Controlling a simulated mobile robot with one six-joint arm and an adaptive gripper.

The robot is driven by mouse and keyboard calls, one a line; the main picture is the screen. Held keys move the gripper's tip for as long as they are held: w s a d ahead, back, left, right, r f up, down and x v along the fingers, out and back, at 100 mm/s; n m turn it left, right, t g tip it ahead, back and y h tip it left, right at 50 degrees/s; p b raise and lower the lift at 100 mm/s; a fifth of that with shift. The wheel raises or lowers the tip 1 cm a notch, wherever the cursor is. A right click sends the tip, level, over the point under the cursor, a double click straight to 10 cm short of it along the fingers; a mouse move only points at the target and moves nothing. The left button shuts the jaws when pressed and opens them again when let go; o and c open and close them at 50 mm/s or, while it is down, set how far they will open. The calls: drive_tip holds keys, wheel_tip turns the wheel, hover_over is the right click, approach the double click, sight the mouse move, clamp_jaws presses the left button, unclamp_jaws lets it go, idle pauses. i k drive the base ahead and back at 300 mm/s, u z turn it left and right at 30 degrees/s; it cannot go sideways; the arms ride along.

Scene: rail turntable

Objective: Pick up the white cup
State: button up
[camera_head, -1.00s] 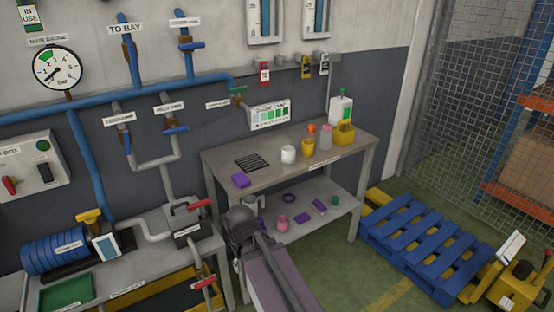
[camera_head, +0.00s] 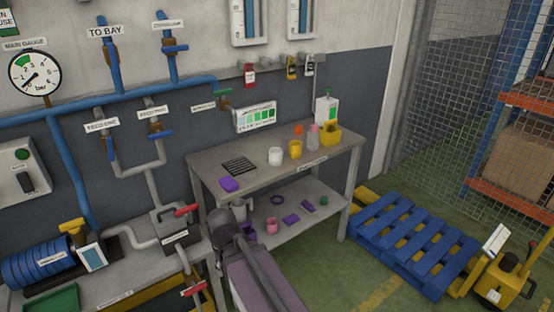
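The white cup (camera_head: 275,156) stands upright on the top of the grey table (camera_head: 212,163), left of a yellow cup (camera_head: 295,149). My arm rises from the bottom of the picture in front of the table's lower left part. Its fingertips do not show clearly, so I cannot tell whether the gripper is open. The arm end is below and left of the white cup, well apart from it in the picture.
A pink bottle (camera_head: 312,136), an orange item (camera_head: 299,130), a yellow container (camera_head: 330,133) and a white jug (camera_head: 326,108) stand right. The lower shelf (camera_head: 318,208) holds several small items. A blue pallet (camera_head: 412,238) lies right.

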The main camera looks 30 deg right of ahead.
sight(275, 154)
drive_tip(key=i, duration=0.95)
drive_tip(key=u, duration=0.05)
